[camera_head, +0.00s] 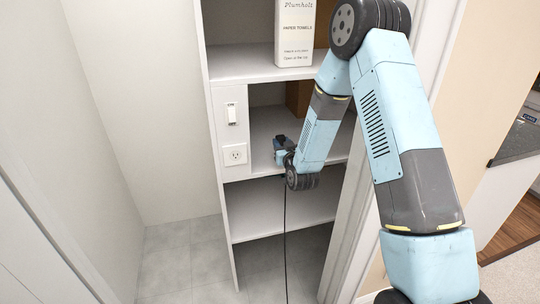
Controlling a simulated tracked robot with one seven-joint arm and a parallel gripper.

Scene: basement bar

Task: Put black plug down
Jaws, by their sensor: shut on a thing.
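My gripper (280,146) is at the open front of the middle shelf compartment, just right of the white wall outlet (234,155). It is small in this view and partly hidden by my wrist. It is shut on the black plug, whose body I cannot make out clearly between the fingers. A thin black cable (285,235) hangs from beside my gripper, past the lower shelf, toward the floor.
A white shelf unit (240,65) surrounds my gripper, with a lower shelf (258,218) below. A light switch (231,114) is above the outlet. Grey tiled floor (180,260) lies clear at left.

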